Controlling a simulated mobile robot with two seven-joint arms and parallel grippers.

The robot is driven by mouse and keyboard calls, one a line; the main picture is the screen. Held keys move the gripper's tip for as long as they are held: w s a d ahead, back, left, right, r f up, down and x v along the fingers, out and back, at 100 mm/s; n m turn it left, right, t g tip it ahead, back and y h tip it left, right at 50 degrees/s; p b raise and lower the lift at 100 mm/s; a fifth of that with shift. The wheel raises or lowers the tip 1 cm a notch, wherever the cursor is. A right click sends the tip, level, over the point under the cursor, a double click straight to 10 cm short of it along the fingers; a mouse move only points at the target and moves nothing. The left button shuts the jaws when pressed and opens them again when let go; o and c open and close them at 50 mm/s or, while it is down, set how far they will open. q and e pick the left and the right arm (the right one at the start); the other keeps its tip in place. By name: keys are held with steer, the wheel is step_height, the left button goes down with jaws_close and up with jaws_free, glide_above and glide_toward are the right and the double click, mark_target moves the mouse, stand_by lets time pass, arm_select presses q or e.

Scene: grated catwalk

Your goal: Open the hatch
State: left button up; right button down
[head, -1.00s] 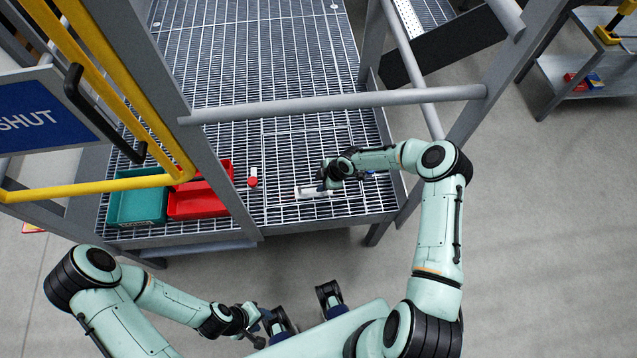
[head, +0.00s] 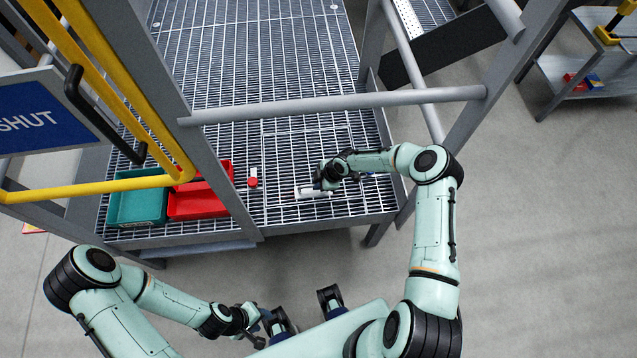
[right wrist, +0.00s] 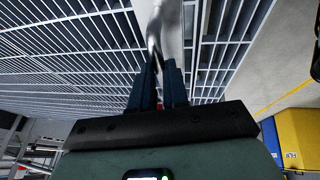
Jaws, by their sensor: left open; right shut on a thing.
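The hatch (head: 293,150) appears as an outlined panel in the catwalk grating, in front of the grey crossbar. Whether it is raised at all I cannot tell. A pale metal handle (head: 312,193) shows at its near side. My right gripper (head: 322,184) is at this handle. In the right wrist view, the dark fingers (right wrist: 158,85) are shut on the silver handle (right wrist: 166,25), with grating behind it. My left gripper (head: 256,326) is open and empty, low in front of my body and away from the catwalk.
A teal bin (head: 140,206) and a red bin (head: 197,198) stand on the grating at left. A small red-and-white item (head: 253,181) lies between bins and handle. A grey crossbar (head: 340,105), yellow rails (head: 90,185) and a "SHUT" sign (head: 40,118) bound the space.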

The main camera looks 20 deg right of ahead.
arm_select(q)
steer(key=w+r+p, duration=0.4)
steer(key=r+p, duration=0.1)
steer(key=r, duration=0.2)
steer(key=shift+r+t+p, duration=0.15)
steer(key=shift+t+p, duration=0.15)
steer(key=shift+p, duration=0.05)
arm_select(e)
steer(key=w+d+r+g, duration=0.1)
steer(key=w+r, duration=0.3)
steer(key=r, duration=0.3)
steer(key=w+d+r+g, duration=0.1)
steer(key=w+r, duration=0.3)
steer(key=r, duration=0.3)
steer(key=shift+w+d+r+m+y, duration=0.15)
steer(key=shift+d+r+m+y, duration=0.15)
steer(key=shift+r, duration=0.05)
